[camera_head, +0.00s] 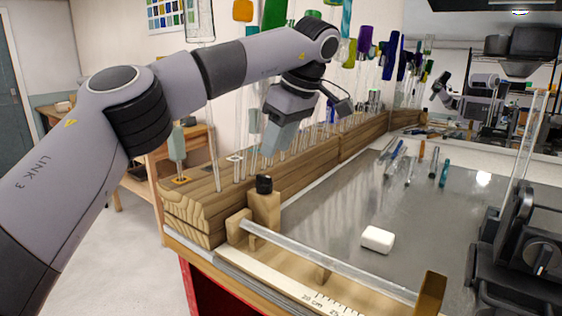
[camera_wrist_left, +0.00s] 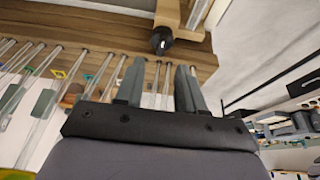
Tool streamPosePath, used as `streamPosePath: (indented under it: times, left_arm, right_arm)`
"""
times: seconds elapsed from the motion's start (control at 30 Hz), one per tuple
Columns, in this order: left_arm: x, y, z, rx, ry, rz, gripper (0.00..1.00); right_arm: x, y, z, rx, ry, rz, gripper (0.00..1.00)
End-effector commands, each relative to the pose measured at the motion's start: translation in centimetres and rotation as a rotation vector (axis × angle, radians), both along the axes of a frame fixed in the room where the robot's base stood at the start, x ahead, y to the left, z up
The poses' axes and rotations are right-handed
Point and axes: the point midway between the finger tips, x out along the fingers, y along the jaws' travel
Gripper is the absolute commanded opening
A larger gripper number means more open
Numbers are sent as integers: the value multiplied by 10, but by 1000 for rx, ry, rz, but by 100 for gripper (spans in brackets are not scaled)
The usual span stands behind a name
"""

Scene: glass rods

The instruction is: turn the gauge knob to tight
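A small black knob (camera_head: 264,184) sits on top of an upright wooden block (camera_head: 265,207) at the front left of the bench, beside one end of a long clear glass rod (camera_head: 318,258). In the left wrist view the black knob (camera_wrist_left: 160,41) shows a small white mark, and it lies beyond the fingertips. My left gripper (camera_head: 272,152) hangs above and behind the knob, over the wooden rack, apart from the knob. My right gripper is not in view.
Upright glass rods stand in the wooden rack (camera_head: 185,213) under the left gripper. A white block (camera_head: 378,239) and several coloured rods (camera_head: 397,158) lie on the grey bench top. A black device with a dial (camera_head: 541,255) stands at right. A ruler (camera_head: 320,300) runs along the front.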

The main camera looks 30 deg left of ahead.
Motion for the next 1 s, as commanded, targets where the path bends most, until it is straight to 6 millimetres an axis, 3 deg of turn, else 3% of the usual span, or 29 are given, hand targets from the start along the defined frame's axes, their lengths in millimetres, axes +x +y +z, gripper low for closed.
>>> streamPosePath:
  times: [0.5, 0.87, 0.9, 1.0]
  left_arm:
    - [1, 25, -58, 1, 1, 3, 38]
    - [2, 28, -66, 0, 0, 3, 38]
    - [2, 28, -66, 0, 0, 3, 32]
    - [2, 28, -66, 0, 0, 2, 0]
  right_arm:
    - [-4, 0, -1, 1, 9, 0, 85]
    - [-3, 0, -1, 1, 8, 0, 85]
    - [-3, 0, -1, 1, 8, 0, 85]
    - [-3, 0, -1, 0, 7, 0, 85]
